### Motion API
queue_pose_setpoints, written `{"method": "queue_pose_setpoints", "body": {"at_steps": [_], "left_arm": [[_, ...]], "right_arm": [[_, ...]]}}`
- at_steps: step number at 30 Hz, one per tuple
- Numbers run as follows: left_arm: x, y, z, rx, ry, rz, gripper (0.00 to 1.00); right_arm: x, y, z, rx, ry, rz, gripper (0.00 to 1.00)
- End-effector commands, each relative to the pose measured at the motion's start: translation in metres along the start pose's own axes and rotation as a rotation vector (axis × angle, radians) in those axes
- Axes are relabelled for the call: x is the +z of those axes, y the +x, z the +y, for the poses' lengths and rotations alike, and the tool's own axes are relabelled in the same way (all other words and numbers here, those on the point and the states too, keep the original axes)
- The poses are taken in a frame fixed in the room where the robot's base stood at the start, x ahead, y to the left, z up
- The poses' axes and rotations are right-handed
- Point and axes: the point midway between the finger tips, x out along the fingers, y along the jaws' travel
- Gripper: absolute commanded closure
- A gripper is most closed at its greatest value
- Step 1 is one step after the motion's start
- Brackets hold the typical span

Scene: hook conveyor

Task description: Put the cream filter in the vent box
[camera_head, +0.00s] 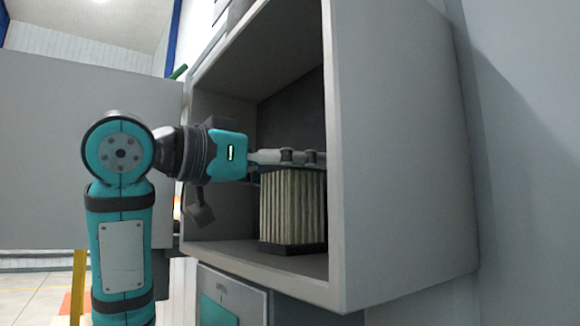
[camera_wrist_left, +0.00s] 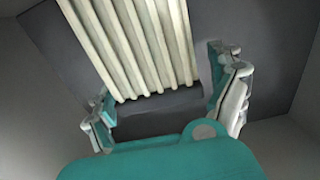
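The cream filter (camera_head: 292,205) is a pleated block with dark end caps. It stands upright inside the grey vent box (camera_head: 395,150), its lower cap at the box floor. My left gripper (camera_head: 287,157) reaches in from the left at the filter's top. In the left wrist view, the gripper's fingers (camera_wrist_left: 162,92) lie on either side of the filter's dark cap, with the cream pleats (camera_wrist_left: 140,45) beyond. They are very close to the cap; I cannot tell whether they press on it. The box's right wall hides the fingertips in the head view. My right gripper is not in view.
The box's thick front rim and right wall stand close to my left gripper. A grey cabinet with a teal panel (camera_head: 217,312) is below the box. A large grey panel (camera_head: 45,150) stands behind my left arm.

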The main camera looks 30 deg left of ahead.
Motion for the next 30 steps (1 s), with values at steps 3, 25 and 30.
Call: {"method": "queue_pose_setpoints", "body": {"at_steps": [3, 25, 30], "left_arm": [[0.0, 0.0, 0.0, 0.0, 0.0, 0.0, 0.02], [-0.001, -0.092, 0.0, -0.002, 0.0, 0.004, 0.02], [-0.002, -0.113, 0.0, 0.0, 0.0, 0.002, 0.02]], "right_arm": [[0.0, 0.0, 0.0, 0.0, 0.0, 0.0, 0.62], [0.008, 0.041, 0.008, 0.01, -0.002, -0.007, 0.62], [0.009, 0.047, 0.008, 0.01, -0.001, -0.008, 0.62]]}}
